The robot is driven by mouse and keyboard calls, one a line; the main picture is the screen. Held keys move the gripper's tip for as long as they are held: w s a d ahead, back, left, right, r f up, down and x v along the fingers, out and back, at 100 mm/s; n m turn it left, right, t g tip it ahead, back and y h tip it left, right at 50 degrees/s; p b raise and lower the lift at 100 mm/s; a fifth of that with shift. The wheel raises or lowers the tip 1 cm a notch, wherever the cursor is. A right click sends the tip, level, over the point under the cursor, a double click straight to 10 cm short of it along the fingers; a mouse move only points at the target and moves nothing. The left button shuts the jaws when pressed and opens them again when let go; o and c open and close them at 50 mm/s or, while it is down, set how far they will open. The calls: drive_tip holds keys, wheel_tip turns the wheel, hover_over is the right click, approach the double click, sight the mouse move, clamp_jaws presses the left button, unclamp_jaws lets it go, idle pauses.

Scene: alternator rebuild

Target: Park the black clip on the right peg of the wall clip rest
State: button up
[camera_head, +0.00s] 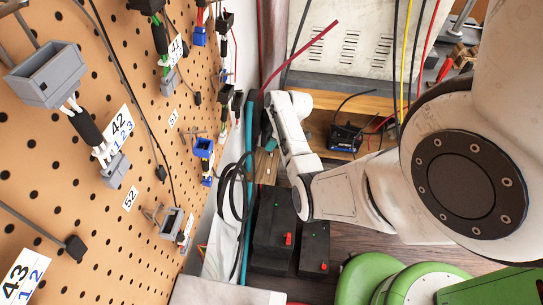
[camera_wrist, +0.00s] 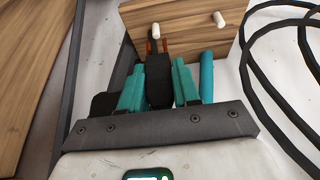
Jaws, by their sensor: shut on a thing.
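The wall clip rest is a wooden block (camera_wrist: 190,45) with two white pegs, at the top of the wrist view. Its right peg (camera_wrist: 218,18) is bare. Its left peg (camera_wrist: 156,30) stands at the black clip's far end. My gripper (camera_wrist: 159,80) has teal fingers, shut on the black clip (camera_wrist: 159,88) between them. The clip's copper-coloured jaws (camera_wrist: 151,47) point toward the block, at the left peg. I cannot tell whether they touch or grip that peg. In the head view my gripper (camera_head: 268,132) is small and the clip is hard to make out.
A teal tube (camera_wrist: 207,75) stands right of the fingers. Black cable loops (camera_wrist: 255,75) lie further right. The pegboard (camera_head: 95,190) with hanging connectors is on the left. Black batteries (camera_head: 274,230) stand below, and a grey vented cabinet (camera_head: 365,45) is behind.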

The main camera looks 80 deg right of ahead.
idle(0.3)
drive_tip(key=shift+f+b, duration=1)
drive_tip(key=shift+f, duration=0.2)
drive_tip(key=o, duration=0.8)
wheel_tip(320, 180, up, 9)
drive_tip(key=p, duration=0.8)
drive_tip(key=shift+f, duration=0.2)
